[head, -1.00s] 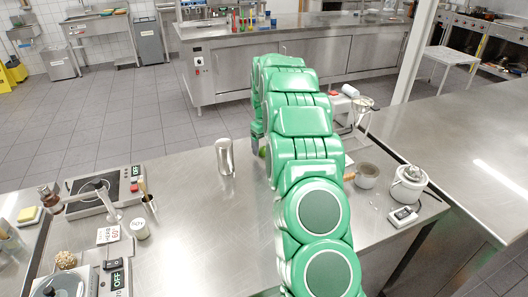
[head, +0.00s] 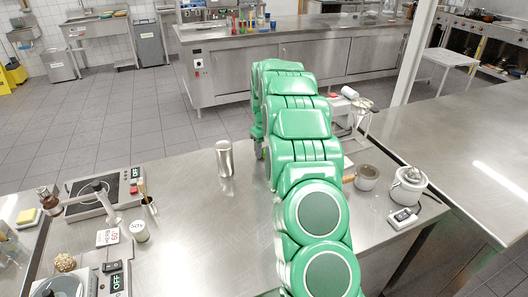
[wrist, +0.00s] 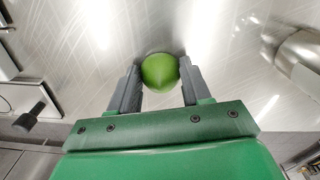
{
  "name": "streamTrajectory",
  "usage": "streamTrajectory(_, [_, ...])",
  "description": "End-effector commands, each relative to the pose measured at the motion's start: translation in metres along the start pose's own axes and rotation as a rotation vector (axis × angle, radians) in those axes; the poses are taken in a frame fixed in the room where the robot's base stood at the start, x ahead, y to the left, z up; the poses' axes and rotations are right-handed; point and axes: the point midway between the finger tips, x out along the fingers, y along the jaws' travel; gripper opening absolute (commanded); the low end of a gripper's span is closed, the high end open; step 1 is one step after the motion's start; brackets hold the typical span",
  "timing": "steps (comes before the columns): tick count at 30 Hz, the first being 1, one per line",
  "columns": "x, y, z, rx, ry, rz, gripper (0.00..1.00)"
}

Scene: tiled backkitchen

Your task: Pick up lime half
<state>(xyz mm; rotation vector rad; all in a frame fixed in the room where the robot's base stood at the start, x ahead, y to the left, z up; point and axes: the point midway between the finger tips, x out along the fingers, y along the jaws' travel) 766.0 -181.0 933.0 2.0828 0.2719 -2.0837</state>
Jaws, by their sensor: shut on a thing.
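The lime half (wrist: 160,73) is a bright green rounded piece with a slightly pointed end, seen in the wrist view between my fingertips. My gripper (wrist: 159,70) has a dark grey finger on each side of it and is shut on it. A steel surface shows behind the lime; I cannot tell how far the lime is from it. In the head view my own green arm hides most of the gripper and the lime.
A metal cup (head: 225,158) stands left of my arm on the steel counter (head: 200,215). A mortar-like bowl (head: 367,177) and a white pot-shaped device (head: 408,186) stand to the right. A hot plate (head: 105,192) is at the left. The counter's middle front is clear.

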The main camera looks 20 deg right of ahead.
Motion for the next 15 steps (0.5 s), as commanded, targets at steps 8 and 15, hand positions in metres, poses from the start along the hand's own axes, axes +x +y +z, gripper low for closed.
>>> streamTrajectory(8, [-0.021, 0.001, -0.001, 0.000, 0.004, 0.002, 0.18])
streamTrajectory(15, [-0.039, -0.004, 0.007, 0.000, -0.001, -0.001, 0.18])
